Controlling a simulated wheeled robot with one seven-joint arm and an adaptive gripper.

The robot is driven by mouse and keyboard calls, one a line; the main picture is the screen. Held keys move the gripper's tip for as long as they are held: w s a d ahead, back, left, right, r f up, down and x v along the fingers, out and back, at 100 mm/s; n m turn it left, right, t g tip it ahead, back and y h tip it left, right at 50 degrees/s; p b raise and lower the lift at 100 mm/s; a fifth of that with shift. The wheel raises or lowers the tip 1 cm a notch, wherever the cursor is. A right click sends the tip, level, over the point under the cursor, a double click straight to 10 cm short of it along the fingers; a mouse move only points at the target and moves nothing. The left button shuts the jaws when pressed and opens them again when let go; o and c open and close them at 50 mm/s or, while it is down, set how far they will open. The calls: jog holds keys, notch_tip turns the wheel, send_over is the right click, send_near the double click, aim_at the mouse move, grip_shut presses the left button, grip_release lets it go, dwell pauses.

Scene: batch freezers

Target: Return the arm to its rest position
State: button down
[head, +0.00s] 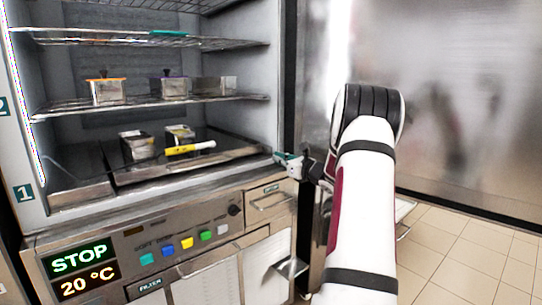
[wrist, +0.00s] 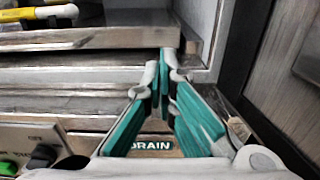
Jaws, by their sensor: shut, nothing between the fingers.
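My arm (head: 362,200) rises at the right of the head view, white with black bands, and bends back toward the freezer's right edge. My gripper (head: 284,160) is beside the right end of the freezer's lower opening, its fingers pointing left. In the wrist view my gripper (wrist: 164,72) shows teal finger pads that meet at the tips, with nothing between them. The fingers are in front of the metal ledge above a drawer marked "DRAIN" (wrist: 152,145). Whether the tips touch the ledge, I cannot tell.
The open freezer holds wire shelves (head: 150,103) with several small metal containers. A yellow-and-white tool (head: 190,148) lies on the lower tray (head: 130,177). Below is a control panel (head: 170,240) reading STOP, 20 °C. Tiled floor (head: 460,245) at right is clear.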

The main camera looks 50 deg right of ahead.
jog(key=shift+v, duration=1.25)
